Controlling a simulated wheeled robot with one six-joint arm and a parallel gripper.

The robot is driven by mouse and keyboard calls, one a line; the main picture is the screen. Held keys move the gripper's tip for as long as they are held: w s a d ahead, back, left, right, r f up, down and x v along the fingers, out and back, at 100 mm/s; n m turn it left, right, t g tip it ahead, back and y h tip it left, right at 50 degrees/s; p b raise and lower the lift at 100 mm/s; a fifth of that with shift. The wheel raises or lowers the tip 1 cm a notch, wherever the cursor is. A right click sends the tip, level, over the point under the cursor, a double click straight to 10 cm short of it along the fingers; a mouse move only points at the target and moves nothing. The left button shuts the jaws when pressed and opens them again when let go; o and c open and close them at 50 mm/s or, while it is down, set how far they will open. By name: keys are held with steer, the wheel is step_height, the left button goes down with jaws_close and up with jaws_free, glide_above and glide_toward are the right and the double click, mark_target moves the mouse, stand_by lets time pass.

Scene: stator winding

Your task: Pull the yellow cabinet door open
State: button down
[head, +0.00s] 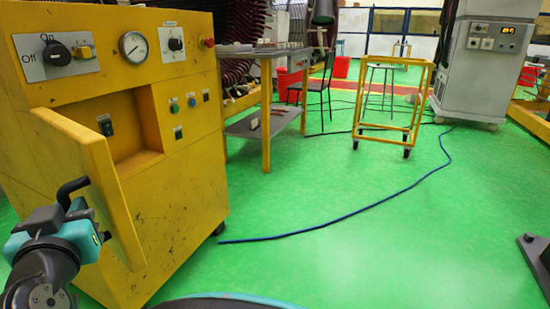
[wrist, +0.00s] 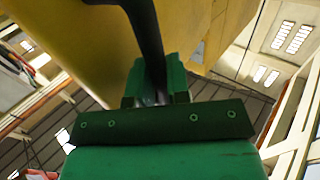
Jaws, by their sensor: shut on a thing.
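The yellow cabinet door (head: 85,150) stands swung out from the front of the yellow cabinet (head: 180,215), partly open, with a recess showing behind it. A black bent handle (head: 70,188) sticks out from the door's face. My gripper (head: 80,212) is at the lower end of this handle, beside the door. In the wrist view the green jaws (wrist: 155,88) are shut on the black handle (wrist: 146,35), and the yellow door (wrist: 80,50) fills the area behind it. The exact contact is partly hidden by the jaws.
The cabinet's upper panel carries knobs, a gauge (head: 134,45) and switches. A workbench (head: 265,125) stands to its right. A yellow wheeled frame (head: 390,105) and a grey machine (head: 483,65) are farther back. A blue cable (head: 350,213) crosses the otherwise open green floor (head: 400,250).

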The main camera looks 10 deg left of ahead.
steer(key=shift+s+a, duration=0.2)
steer(key=shift+s, duration=0.05)
steer(key=c, duration=1.1)
jaws_free()
